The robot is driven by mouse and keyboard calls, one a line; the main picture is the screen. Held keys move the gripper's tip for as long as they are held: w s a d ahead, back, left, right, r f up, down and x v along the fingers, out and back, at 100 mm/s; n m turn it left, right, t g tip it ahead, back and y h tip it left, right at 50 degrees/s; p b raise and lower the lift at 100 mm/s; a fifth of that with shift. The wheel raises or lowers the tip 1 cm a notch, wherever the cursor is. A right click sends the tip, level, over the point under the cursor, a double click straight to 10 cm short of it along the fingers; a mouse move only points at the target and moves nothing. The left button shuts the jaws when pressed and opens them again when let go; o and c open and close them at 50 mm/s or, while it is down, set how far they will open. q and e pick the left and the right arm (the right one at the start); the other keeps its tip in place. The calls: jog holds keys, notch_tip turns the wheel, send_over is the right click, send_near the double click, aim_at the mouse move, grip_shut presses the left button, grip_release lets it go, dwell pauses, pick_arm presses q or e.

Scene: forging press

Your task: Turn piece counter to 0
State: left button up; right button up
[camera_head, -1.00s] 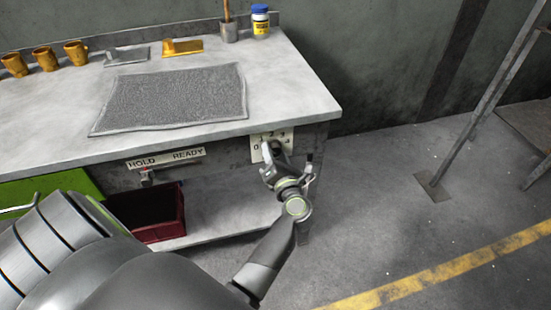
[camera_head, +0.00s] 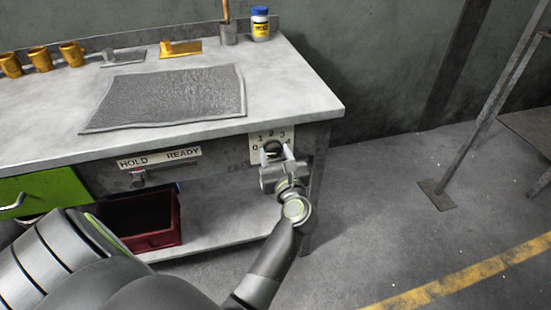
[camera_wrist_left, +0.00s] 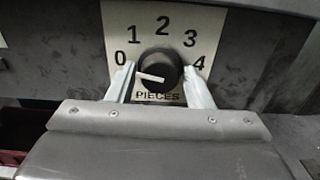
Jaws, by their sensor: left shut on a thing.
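The piece counter is a black round knob (camera_wrist_left: 160,67) on a pale plate (camera_wrist_left: 190,22) marked 0 to 4 and PIECES. The plate also shows in the head view (camera_head: 257,148), on the bench front near its right corner. The knob's white pointer lies to the left, on the side of the 0. My left gripper (camera_head: 273,154) is at the knob from the front. In the left wrist view its two fingers (camera_wrist_left: 160,82) stand on either side of the knob and are closed on it. My right gripper is not in view.
A HOLD/READY switch (camera_head: 138,178) is left of the plate. A red bin (camera_head: 175,215) sits on the lower shelf, beside a green drawer (camera_head: 50,188). A grey mat (camera_head: 165,97) lies on the bench top. The floor to the right (camera_head: 385,210) is clear near the bench.

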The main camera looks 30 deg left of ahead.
pick_arm(q)
jog(key=shift+n, duration=0.3)
jog(key=o, duration=0.8)
